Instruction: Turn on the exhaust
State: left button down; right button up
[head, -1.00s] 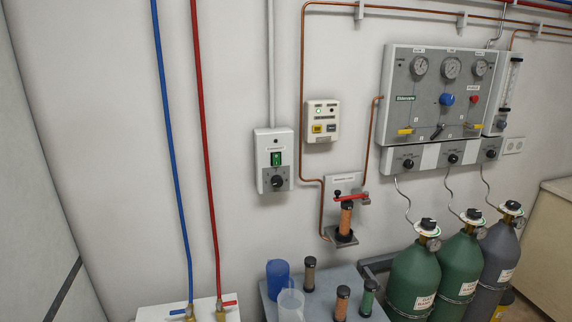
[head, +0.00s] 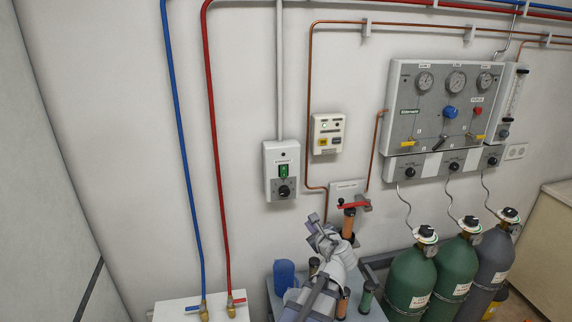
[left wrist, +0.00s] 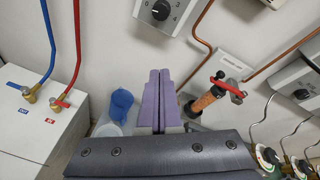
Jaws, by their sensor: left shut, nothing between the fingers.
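The exhaust control is likely the white wall box (head: 281,170) with a green rocker switch (head: 283,171) and a black rotary knob (head: 284,191) below it; its label is too small to read. In the left wrist view the knob (left wrist: 161,10) shows at the top edge with numbers around it. My left gripper (head: 318,226) is below and to the right of this box, apart from it, in front of the bench. In the left wrist view its purple fingers (left wrist: 158,90) are together with nothing between them. My right gripper is not in view.
A filter column with a red lever (head: 352,205) stands right of my left gripper. A blue beaker (head: 284,275) is on the bench. Gas cylinders (head: 408,280) stand at the right under a gauge panel (head: 440,110). Red and blue pipes run down the wall at left.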

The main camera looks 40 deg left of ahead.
aim_at(284, 176)
pick_arm(q)
jog(key=a+r+m+t+y+p, duration=0.1)
jog(key=a+r+m+p, duration=0.1)
jog(key=a+r+m, duration=0.4)
jog(key=shift+w+a+r+m+t+y, duration=0.3)
jog(key=shift+w+r+t, duration=0.1)
jog(key=shift+r, duration=0.5)
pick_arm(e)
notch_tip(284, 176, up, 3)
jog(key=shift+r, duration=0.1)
pick_arm(q)
jog(key=b+x, duration=0.1)
jog(key=x, duration=1.3)
jog(key=shift+b, duration=0.4)
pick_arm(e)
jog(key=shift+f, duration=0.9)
pick_arm(q)
jog(key=shift+s+d, duration=0.1)
